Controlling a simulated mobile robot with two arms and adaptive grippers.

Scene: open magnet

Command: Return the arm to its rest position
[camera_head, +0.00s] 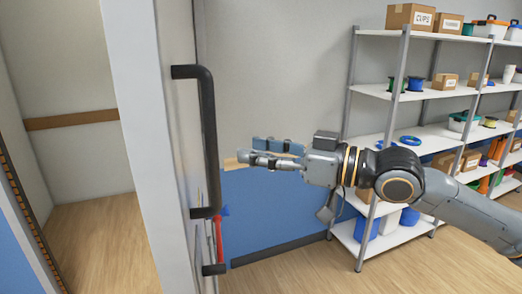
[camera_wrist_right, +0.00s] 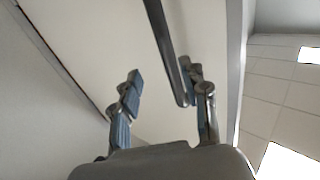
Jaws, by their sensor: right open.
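My right arm (camera_head: 430,190) reaches in from the right in the head view. Its gripper (camera_head: 245,150) points left toward a black door handle (camera_head: 209,140), a little to the right of it and apparently apart from it. In the right wrist view the gripper (camera_wrist_right: 165,85) has its two fingers spread, with nothing held between them. The handle (camera_wrist_right: 165,45) shows there as a dark bar running down toward the right finger; I cannot tell its exact distance. My left gripper is not in view.
A white door (camera_head: 150,130) stands edge-on at the left, with an empty area and wooden floor (camera_head: 105,240) beyond it. A metal shelf (camera_head: 385,90) with boxes and bins stands behind my right arm. A blue panel (camera_head: 265,205) covers the lower wall.

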